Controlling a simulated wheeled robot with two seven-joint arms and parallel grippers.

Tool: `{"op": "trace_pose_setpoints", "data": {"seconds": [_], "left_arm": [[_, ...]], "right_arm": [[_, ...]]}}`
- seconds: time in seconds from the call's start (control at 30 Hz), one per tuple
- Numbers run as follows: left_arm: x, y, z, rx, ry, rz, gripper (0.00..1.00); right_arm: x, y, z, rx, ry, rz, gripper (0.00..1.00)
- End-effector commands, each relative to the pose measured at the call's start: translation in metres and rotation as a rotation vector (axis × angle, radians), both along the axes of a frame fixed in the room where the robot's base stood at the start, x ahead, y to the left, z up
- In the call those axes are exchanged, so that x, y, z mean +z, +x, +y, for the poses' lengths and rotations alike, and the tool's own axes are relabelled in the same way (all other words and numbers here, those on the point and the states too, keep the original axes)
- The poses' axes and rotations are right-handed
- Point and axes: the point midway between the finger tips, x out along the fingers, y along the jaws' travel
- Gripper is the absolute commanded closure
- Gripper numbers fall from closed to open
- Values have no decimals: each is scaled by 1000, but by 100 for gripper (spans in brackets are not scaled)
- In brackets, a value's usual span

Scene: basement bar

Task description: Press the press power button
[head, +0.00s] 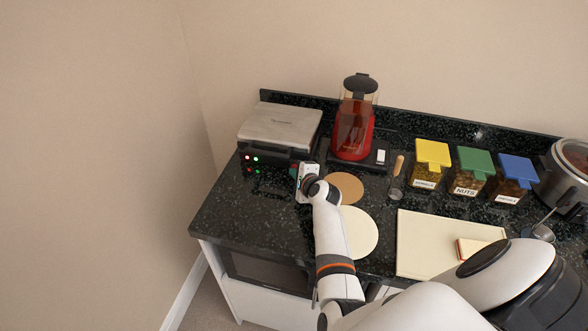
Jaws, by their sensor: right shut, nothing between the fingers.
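The press (279,125) is a grey, flat-lidded appliance at the back left of the counter, with its lid down. Its dark front has small lights (250,158), white, red and green, at the left end. My right gripper (300,170) is at the right end of the press front, close to it. Its fingers are shut and empty. The gripper body hides part of the press front, and I cannot tell whether it touches a button. My left gripper is not in view.
A red blender (354,133) stands right of the press. Round boards (360,232) lie by my right arm. Farther right are a cream cutting board (420,250), jars with yellow (432,152), green (475,161) and blue (518,170) lids, and a metal pot (565,180). The counter's front left is clear.

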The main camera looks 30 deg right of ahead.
Motion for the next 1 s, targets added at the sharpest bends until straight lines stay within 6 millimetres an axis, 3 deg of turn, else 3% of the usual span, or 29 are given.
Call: {"op": "trace_pose_setpoints", "data": {"seconds": [1.0], "left_arm": [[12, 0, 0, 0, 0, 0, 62]], "right_arm": [[0, -9, 10, 0, 0, 0, 100]]}}
